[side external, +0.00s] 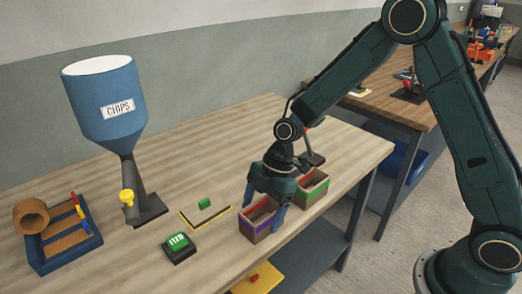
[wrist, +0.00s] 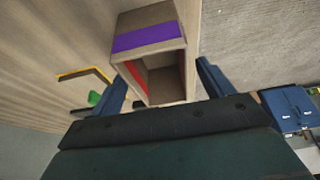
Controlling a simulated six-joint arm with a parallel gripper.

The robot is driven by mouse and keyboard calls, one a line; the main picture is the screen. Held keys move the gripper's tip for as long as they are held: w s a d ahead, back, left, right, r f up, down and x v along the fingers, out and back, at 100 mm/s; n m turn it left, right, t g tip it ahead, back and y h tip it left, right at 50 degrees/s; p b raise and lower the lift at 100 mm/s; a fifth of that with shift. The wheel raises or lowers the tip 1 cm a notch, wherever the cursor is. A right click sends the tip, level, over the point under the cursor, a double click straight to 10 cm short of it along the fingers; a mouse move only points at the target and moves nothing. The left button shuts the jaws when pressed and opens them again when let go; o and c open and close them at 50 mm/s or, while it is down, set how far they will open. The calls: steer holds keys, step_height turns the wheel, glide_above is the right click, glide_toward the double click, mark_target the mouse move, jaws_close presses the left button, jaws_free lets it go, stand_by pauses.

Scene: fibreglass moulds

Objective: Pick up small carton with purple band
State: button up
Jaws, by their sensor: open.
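The small carton with the purple band (side external: 257,233) stands open-topped on the table near its front edge, in the side view. In the wrist view the carton (wrist: 150,45) shows its purple band and a red strip inside its opening. My gripper (side external: 265,200) is over the carton, with blue fingers apart. In the wrist view the fingers of my gripper (wrist: 161,85) lie on either side of the carton, with gaps between. A second carton with a green band (side external: 312,190) stands just to the right, behind the first.
A blue CHIPS hopper (side external: 105,100) stands at the left. A yellow-edged plate with a green block (side external: 205,207) and a black box with a green display (side external: 179,246) lie left of the carton. A blue tray (side external: 64,240) holds a tape roll. The table's back middle is clear.

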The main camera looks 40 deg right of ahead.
steer(key=shift+f, duration=0.15)
stand_by(0.3)
steer(key=c, duration=1.1)
steer(key=shift+o, duration=0.2)
step_height(320, 180, up, 21)
steer(key=shift+f, duration=0.2)
steer(key=shift+w+f, duration=0.1)
steer(key=shift+f, duration=0.05)
